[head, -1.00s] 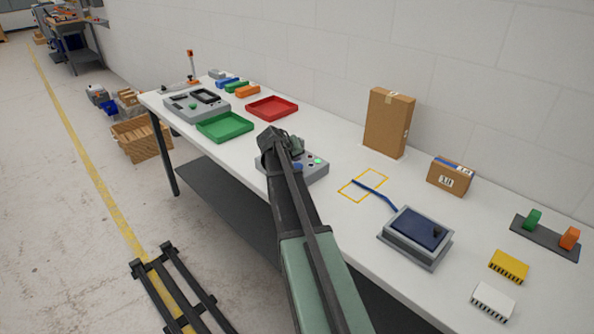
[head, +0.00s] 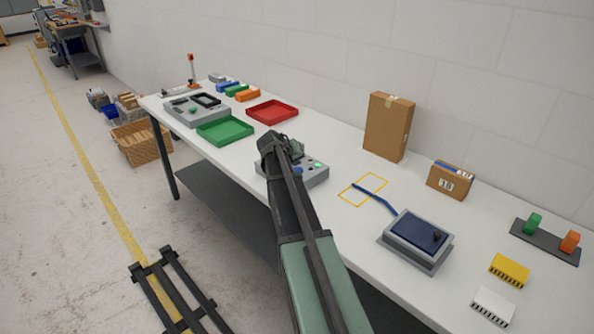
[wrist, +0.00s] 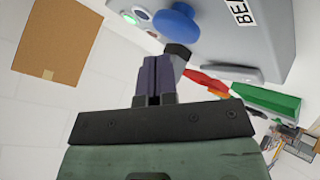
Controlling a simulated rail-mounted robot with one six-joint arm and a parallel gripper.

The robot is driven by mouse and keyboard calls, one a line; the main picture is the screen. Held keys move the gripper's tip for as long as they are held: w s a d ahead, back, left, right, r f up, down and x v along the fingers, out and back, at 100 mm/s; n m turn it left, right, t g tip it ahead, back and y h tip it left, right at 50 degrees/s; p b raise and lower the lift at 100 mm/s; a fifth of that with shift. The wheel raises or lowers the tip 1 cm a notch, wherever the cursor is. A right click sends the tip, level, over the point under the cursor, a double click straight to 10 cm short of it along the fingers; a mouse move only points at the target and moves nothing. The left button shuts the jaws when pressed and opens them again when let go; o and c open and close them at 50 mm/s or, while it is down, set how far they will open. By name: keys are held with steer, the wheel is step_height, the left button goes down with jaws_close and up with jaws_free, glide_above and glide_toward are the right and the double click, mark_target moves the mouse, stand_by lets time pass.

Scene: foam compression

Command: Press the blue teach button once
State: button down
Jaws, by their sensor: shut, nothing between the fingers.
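A grey control box (head: 315,177) stands on the table, partly hidden behind my arm in the head view. A blue round button (head: 298,171) shows on it beside my arm. In the wrist view the blue button (wrist: 175,24) is a large mushroom shape on the grey box (wrist: 255,50), close beyond my fingertips. A lit green button (head: 318,164) sits on the same box. My gripper (wrist: 153,62) is shut and empty, its dark fingers together, pointing toward the box near the blue button. A gap or contact with the button cannot be told.
Green tray (head: 225,130) and red tray (head: 272,112) lie left of the box. A cardboard box (head: 388,126) stands behind, right. A blue-topped device (head: 417,236) with a blue strip sits on the right.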

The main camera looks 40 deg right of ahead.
steer(key=shift+f, duration=0.1)
stand_by(0.7)
steer(key=shift+f+b, duration=0.3)
steer(key=shift+b, duration=0.1)
steer(key=shift+f+b, duration=0.5)
stand_by(0.5)
steer(key=shift+r+p, duration=0.9)
steer(key=shift+r, duration=0.05)
step_height(320, 180, up, 5)
steer(key=p, duration=0.5)
